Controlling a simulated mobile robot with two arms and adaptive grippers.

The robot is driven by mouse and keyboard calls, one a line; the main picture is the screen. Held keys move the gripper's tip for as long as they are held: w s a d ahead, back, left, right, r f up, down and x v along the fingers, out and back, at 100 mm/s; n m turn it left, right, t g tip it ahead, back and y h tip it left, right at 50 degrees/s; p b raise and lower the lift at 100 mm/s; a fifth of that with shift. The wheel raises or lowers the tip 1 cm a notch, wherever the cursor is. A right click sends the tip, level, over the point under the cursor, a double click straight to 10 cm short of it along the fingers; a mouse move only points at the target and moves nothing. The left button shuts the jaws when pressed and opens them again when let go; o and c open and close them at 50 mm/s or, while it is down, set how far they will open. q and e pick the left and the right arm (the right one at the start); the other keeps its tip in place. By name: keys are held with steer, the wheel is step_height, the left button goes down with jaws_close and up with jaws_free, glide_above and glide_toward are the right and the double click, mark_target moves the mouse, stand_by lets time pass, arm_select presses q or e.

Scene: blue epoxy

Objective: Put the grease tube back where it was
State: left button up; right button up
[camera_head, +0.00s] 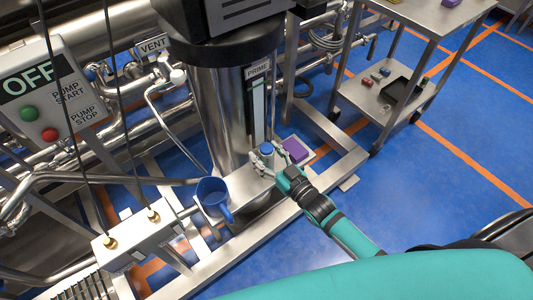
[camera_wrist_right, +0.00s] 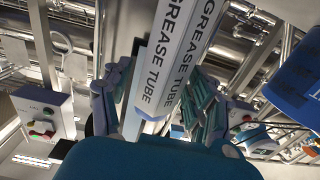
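The grease tube (camera_head: 266,150) shows its blue cap in the head view. It is on the steel ledge by the tall steel cylinder, at my right gripper (camera_head: 270,159). In the right wrist view the white, labelled tube (camera_wrist_right: 173,65) runs between the fingers of my right gripper (camera_wrist_right: 163,100). The fingers are spread on both sides of the tube and look open; contact is hard to make out. The tube's lower end is hidden in the head view. My left gripper is not in view.
A purple block (camera_head: 296,149) lies close right of the gripper. The steel cylinder (camera_head: 215,110) rises behind. A control box (camera_head: 50,90) and pipes fill the left. Blue floor is free at right, before a steel cart (camera_head: 385,98).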

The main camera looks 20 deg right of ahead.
steer(key=shift+r, duration=0.1)
steer(key=v, duration=1.2)
steer(key=s+d+f+m+g+h+p, duration=0.1)
steer(key=s+d+f+g+h, duration=0.1)
steer(key=f, duration=0.5)
steer(key=s+d+f+g+h+p, duration=0.1)
steer(key=s+f+g, duration=0.15)
steer(key=f, duration=0.55)
steer(key=s+d+f+m+g+h+p, duration=0.1)
steer(key=s+d+f+g+h, duration=0.15)
steer(key=f, duration=0.45)
steer(key=s+f+g+p, duration=0.1)
steer(key=s+f+g, duration=0.1)
steer(key=s+f, duration=0.3)
steer(key=s+f+g+p, duration=0.1)
steer(key=s+f+g, duration=0.2)
steer(key=s, duration=0.7)
steer(key=s+f+g+p, duration=0.1)
steer(key=s+f+g, duration=0.2)
steer(key=s+f, duration=0.3)
steer(key=s+a+h, duration=0.1)
steer(key=s, duration=0.1)
steer(key=shift+s+f, duration=0.3)
steer(key=shift+f, duration=0.1)
